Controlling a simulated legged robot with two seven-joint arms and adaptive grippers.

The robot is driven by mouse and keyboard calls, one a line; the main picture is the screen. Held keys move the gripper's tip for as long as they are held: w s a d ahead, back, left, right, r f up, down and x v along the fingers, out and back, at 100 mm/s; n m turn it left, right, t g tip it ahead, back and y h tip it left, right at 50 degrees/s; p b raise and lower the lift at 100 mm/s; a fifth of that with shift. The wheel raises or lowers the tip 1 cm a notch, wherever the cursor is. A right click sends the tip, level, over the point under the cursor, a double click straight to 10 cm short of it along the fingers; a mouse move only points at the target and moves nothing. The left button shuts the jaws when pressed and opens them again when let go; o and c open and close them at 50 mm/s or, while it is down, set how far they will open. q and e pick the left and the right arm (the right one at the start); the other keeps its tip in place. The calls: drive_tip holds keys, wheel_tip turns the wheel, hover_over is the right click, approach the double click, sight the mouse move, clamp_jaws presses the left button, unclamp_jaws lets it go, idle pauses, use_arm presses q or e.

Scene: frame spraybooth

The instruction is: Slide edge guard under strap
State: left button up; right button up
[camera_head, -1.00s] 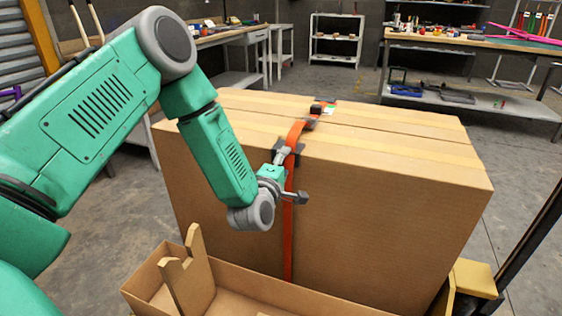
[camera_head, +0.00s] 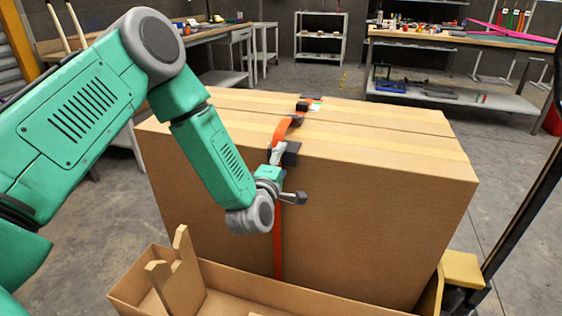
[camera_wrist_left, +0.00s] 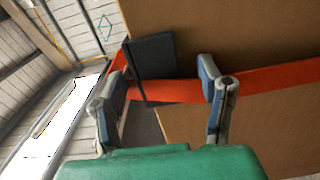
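An orange strap (camera_head: 278,250) runs over the top of a large cardboard box (camera_head: 370,215) and down its front face. A dark edge guard (camera_head: 291,153) sits at the box's top front edge beside the strap. My left gripper (camera_head: 288,176) is at the front face by the guard, fingers apart. In the left wrist view, the strap (camera_wrist_left: 185,91) crosses behind my open left gripper (camera_wrist_left: 162,98), and the dark guard (camera_wrist_left: 152,56) shows between the fingertips. The strap crosses near the guard's lower end; I cannot tell how far the guard lies under it. My right gripper is not in view.
A low cardboard tray (camera_head: 235,283) with upright notched pieces stands in front of the box. A yellow block (camera_head: 462,271) and a dark post (camera_head: 525,200) are at the right. Workbenches (camera_head: 460,42) stand behind, with open floor between.

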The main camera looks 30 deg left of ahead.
use_arm(q)
drive_tip(key=shift+a, duration=0.25)
drive_tip(key=v, duration=1.2)
drive_tip(key=s+d+f+m+g+h+p, duration=0.55)
drive_tip(key=s+f+m+g, duration=0.35)
drive_tip(key=s+f+m, duration=0.3)
drive_tip(key=s+a+f+m+g+p, duration=0.1)
drive_tip(key=s+m+g, duration=0.3)
drive_tip(key=s, duration=0.4)
drive_tip(key=s+f+m+g+y, duration=0.1)
drive_tip(key=s+f+m+g, duration=0.2)
drive_tip(key=s, duration=0.5)
drive_tip(key=shift+s+a+f+m+g+p, duration=0.35)
drive_tip(key=shift+f+m, duration=0.4)
drive_tip(key=shift+m, duration=0.45)
drive_tip(key=shift+w, duration=0.15)
